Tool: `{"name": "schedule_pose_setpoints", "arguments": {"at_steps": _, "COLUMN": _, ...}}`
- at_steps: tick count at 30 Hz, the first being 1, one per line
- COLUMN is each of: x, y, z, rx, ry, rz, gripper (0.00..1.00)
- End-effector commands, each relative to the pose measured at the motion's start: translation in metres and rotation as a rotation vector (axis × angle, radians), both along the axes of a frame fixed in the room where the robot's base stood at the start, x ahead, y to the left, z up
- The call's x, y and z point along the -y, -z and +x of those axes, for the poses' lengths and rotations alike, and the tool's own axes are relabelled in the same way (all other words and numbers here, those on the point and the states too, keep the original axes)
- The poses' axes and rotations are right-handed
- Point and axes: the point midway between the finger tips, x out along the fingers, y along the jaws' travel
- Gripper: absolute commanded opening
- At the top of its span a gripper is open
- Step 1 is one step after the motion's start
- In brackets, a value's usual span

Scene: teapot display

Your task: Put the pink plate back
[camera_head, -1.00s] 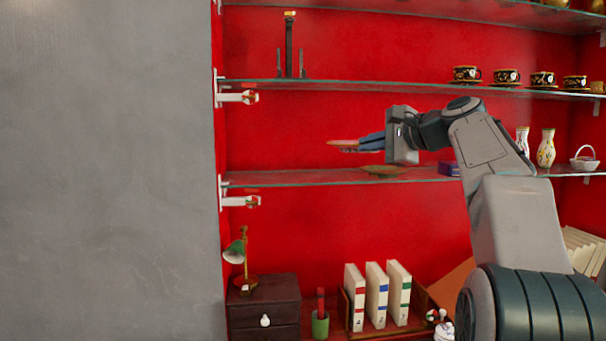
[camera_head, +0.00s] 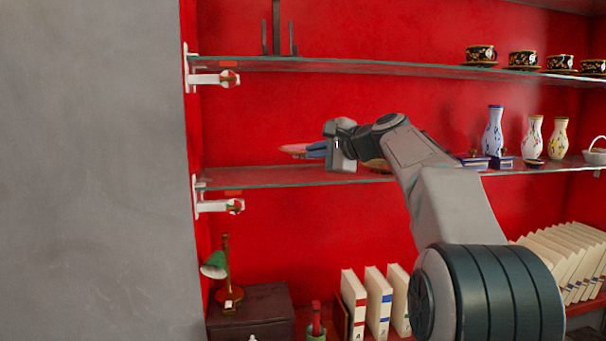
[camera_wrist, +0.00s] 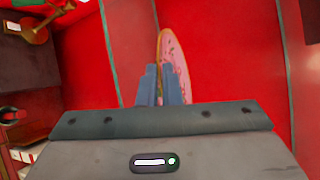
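The pink plate (camera_head: 296,150) is at the end of my gripper (camera_head: 316,150), over the left part of the middle glass shelf (camera_head: 270,178). In the wrist view the pink plate (camera_wrist: 175,62) stands beyond and between the two blue-grey fingers of my gripper (camera_wrist: 163,76), with its edge at the fingers. The fingers are closed on its rim. In the head view the plate looks nearly flat and a little above the shelf. A brown-green dish (camera_head: 377,165) rests on the shelf behind my wrist, partly hidden.
The upper glass shelf (camera_head: 350,66) holds a dark stand (camera_head: 277,28) and several black cups. Vases (camera_head: 493,132) and a white basket (camera_head: 595,153) stand right on the middle shelf. Below are a green lamp (camera_head: 215,264) and binders (camera_head: 378,300). The shelf's left end looks clear.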

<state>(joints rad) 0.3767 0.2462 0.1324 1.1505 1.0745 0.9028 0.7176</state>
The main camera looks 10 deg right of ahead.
Motion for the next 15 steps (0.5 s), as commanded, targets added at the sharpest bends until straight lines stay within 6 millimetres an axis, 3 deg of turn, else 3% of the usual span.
{"name": "schedule_pose_setpoints", "arguments": {"at_steps": 6, "x": -0.024, "y": 0.016, "z": 0.017, "rx": 0.001, "ry": -0.001, "rz": 0.0, "gripper": 0.0}}
{"name": "schedule_pose_setpoints", "arguments": {"at_steps": 15, "x": -0.025, "y": 0.05, "z": 0.019, "rx": -0.001, "ry": 0.002, "rz": 0.001, "gripper": 0.0}}
